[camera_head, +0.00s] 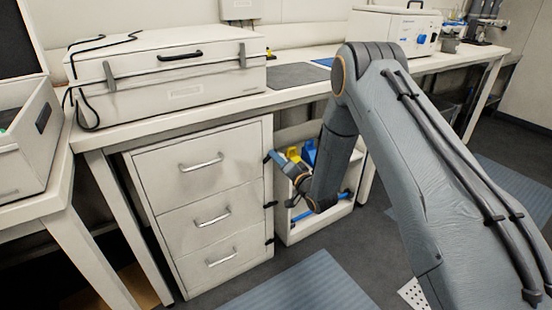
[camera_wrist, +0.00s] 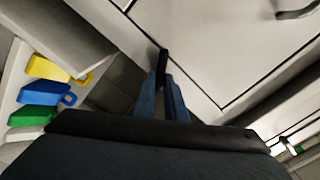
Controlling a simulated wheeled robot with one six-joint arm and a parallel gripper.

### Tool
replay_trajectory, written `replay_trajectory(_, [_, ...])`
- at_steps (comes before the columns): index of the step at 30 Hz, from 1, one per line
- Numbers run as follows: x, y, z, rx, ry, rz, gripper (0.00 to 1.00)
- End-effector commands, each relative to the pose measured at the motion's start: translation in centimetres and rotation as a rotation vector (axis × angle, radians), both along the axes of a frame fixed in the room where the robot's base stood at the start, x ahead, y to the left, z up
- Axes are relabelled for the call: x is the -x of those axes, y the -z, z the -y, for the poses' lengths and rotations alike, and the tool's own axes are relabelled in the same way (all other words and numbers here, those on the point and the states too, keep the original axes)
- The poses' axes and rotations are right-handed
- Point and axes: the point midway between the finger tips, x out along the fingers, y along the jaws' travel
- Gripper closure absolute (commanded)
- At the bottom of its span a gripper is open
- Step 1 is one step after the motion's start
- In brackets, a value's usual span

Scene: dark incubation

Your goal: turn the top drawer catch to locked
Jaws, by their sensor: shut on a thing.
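The white drawer cabinet (camera_head: 165,222) stands under the bench with three drawers. The top drawer (camera_head: 185,185) is closed, with a metal bar handle (camera_head: 201,162). Its catch is a dark, narrow piece (camera_wrist: 163,60) at the cabinet's front right edge in the wrist view. My gripper (camera_head: 271,157) is at that edge, level with the top drawer. In the wrist view, my blue fingers (camera_wrist: 161,95) are closed around the near end of the catch. The fingers hide part of it, and the head view hides it almost fully.
Black catches for the middle drawer (camera_head: 270,205) and bottom drawer (camera_head: 270,240) sit lower on the same edge. An open white bin unit (camera_head: 297,234) with yellow and blue items stands close right of the cabinet. A large white case (camera_head: 165,75) sits on the bench above.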

Motion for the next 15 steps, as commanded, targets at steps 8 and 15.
replay_trajectory(8, [-0.16,0.29,0.24,-0.214,0.003,-0.143,1.0])
replay_trajectory(15, [-0.19,0.54,0.3,-0.367,0.003,-0.248,1.0])
